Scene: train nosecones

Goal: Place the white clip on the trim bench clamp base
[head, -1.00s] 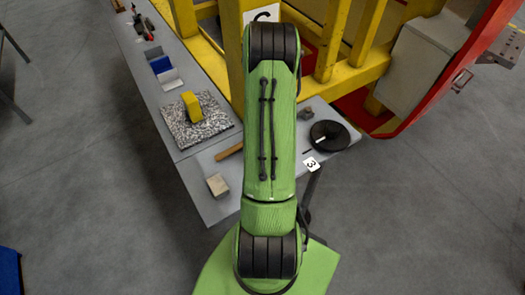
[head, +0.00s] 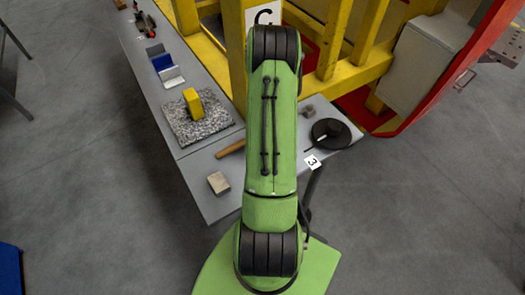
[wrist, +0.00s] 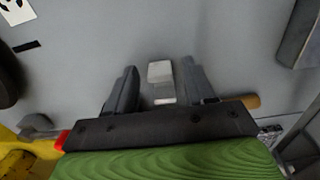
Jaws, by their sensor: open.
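A small white piece (wrist: 160,72), seemingly the white clip, lies over the grey bench between the fingers in the wrist view. A paler part shows just below it, near my gripper's palm. My gripper (wrist: 158,82) is open, with one dark finger on each side of the white piece and visible space beside it. I cannot tell its height above the bench. I cannot tell which bench item is the clamp base; a pale block (head: 218,183) sits at the near left corner.
A black disc (head: 331,132) and a small grey block (head: 308,110) stand right of my arm. A wooden handle (head: 231,147) lies left of it. A yellow block (head: 193,103) stands on a speckled plate (head: 183,125). Yellow rails (head: 345,72) rise behind the bench.

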